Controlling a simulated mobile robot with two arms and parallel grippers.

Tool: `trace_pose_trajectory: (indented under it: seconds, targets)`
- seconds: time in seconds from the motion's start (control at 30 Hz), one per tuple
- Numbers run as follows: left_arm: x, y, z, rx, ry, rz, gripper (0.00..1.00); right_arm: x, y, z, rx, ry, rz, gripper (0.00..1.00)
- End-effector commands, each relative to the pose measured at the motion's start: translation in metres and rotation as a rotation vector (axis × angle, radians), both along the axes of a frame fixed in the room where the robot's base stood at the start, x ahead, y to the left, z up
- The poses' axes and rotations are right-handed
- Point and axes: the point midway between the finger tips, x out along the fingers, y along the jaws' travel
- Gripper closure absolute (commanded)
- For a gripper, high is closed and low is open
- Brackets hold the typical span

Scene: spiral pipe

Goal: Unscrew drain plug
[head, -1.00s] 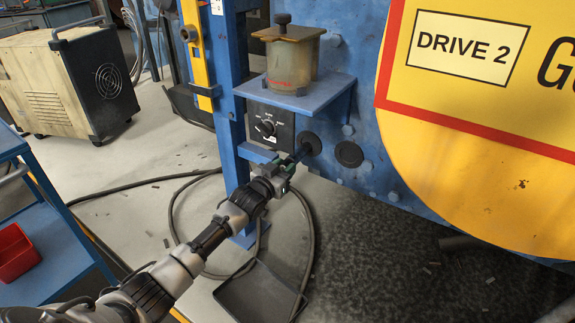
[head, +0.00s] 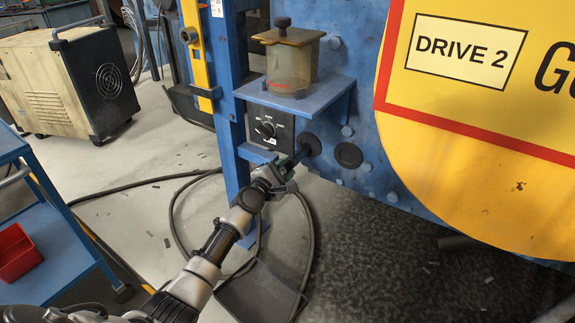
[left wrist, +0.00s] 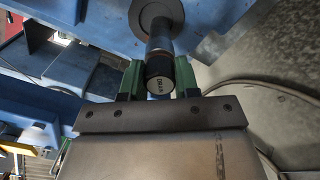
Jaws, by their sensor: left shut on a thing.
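The drain plug (left wrist: 158,84) is a dark cylinder with a pale lettered end face, seen in the left wrist view. It sticks out from a round flange (left wrist: 157,18) on the blue machine wall. My left gripper (left wrist: 159,80) has its green fingers on both sides of the plug and is shut on it. The plug is mostly hidden there by the gripper. My right gripper is not in view.
A blue shelf (head: 300,95) with a cloudy reservoir (head: 290,62) is above the gripper. A second dark round cap (head: 348,155) is to the right. A dark tray (head: 258,294) and hoses lie on the floor. A blue cart with a red bin (head: 17,252) stands at left.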

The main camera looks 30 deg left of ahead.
Motion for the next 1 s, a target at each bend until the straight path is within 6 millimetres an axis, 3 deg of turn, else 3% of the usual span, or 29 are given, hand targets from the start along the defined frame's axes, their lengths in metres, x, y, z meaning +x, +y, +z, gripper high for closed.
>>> trace_pose_trajectory:
  seconds: [0.13,1.0]
  targets:
    - [0.0,-0.001,0.003,-0.221,0.03,0.001,0.97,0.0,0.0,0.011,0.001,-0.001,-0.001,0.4]
    - [0.0,0.0,0.001,-0.428,0.056,0.0,0.97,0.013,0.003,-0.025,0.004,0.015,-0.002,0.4]
